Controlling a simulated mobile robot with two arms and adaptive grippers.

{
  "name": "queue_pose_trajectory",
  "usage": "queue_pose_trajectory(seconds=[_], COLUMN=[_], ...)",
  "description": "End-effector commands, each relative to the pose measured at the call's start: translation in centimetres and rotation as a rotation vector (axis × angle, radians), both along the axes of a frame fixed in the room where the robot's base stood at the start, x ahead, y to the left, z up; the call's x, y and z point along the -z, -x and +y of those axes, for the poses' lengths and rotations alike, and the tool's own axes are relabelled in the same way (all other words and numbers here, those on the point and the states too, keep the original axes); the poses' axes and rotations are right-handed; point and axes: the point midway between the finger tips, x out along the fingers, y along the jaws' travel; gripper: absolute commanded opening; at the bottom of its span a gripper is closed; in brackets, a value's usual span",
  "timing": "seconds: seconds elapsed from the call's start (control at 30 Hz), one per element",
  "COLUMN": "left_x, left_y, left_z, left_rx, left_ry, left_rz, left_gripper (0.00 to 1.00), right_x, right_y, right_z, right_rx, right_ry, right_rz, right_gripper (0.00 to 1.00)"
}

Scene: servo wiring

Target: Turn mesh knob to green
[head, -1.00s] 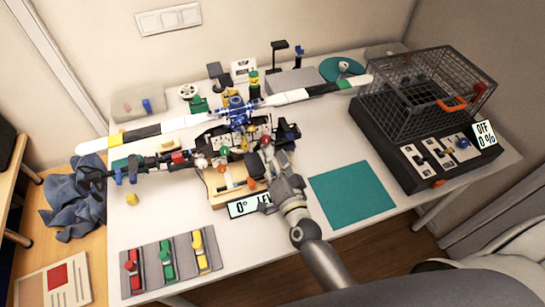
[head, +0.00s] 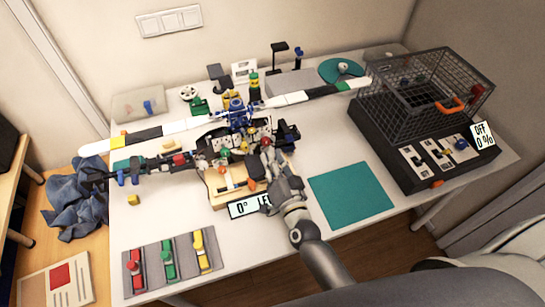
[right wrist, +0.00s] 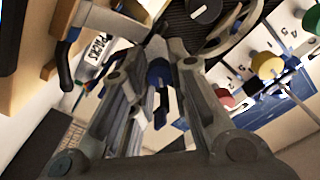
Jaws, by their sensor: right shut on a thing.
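My right gripper (head: 267,152) reaches in from the lower right to the assembly with blue parts (head: 237,110) in the middle of the table. It is shut on a small part at the front of the assembly, mostly hidden by the fingers. In the right wrist view the fingers (right wrist: 158,62) converge, with a dark blue piece between or behind them. Red (right wrist: 226,97), yellow (right wrist: 266,66) and green knobs stand to the right. I cannot tell which knob is the mesh knob. My left gripper is not seen.
A wire cage (head: 425,90) on a black control box stands at the right. A grey tray with coloured clamps (head: 168,262) lies front left.

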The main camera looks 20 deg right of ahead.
Motion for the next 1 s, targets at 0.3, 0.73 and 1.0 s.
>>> queue_pose_trajectory(seconds=[0.3, 0.73, 1.0], left_x=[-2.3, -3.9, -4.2], left_y=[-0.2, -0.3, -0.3], left_z=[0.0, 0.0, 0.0], left_rx=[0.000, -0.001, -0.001], left_ry=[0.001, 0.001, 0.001], left_rz=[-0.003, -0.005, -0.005], left_gripper=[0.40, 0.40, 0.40], right_x=[-0.2, 0.0, 0.0], right_y=[0.0, 0.0, 0.0], right_z=[0.0, 0.0, 0.0], right_rx=[0.000, -0.001, 0.000], right_ry=[0.272, 0.579, 0.670], right_rz=[-0.007, -0.017, -0.021], right_gripper=[0.00, 0.00, 0.00])
